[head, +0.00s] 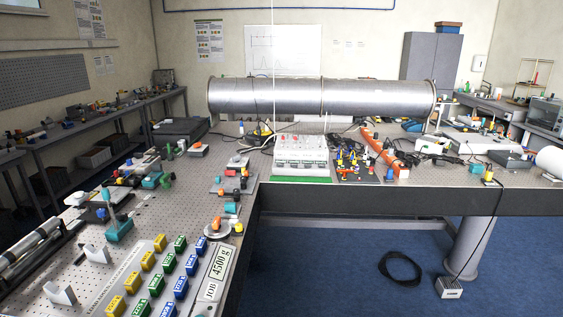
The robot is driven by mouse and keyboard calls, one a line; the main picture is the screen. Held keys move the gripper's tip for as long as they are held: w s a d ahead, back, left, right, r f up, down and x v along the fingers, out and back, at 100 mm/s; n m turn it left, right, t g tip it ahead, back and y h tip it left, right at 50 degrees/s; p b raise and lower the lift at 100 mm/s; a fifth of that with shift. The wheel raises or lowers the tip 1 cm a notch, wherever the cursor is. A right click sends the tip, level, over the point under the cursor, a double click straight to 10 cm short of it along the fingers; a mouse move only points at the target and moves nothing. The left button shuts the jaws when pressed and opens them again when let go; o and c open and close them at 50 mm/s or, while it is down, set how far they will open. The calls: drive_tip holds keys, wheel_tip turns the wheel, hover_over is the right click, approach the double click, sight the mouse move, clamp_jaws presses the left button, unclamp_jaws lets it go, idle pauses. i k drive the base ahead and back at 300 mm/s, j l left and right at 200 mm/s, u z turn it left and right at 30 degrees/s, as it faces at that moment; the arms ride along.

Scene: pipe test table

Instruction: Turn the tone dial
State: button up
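I cannot make out a tone dial for certain at this size. A white instrument box (301,161), with small red parts on top and front details too small to read, sits near the middle of the table. A long metal pipe (275,96) lies horizontally behind and above it. My gripper is not in view.
The perforated table (205,185) bends in an L. A board with coloured parts (365,172) and an orange tube (380,152) stand right of the box. Blue floor (330,265) is open in front.

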sight(236, 158)
drive_tip(key=i+u, duration=0.1)
drive_tip(key=i, duration=0.8)
drive_tip(key=i+l+u, duration=0.1)
drive_tip(key=i, duration=0.85)
drive_tip(key=i+u, duration=0.35)
drive_tip(key=u, duration=0.15)
drive_tip(key=i+l+u, duration=0.15)
drive_tip(key=i+u, duration=0.3)
drive_tip(key=i+l+u, duration=0.2)
drive_tip(key=u, duration=0.3)
drive_tip(key=i+l+u, duration=0.25)
drive_tip(key=l+u, duration=0.2)
drive_tip(key=i+l+u, duration=0.5)
drive_tip(key=l+u, duration=0.25)
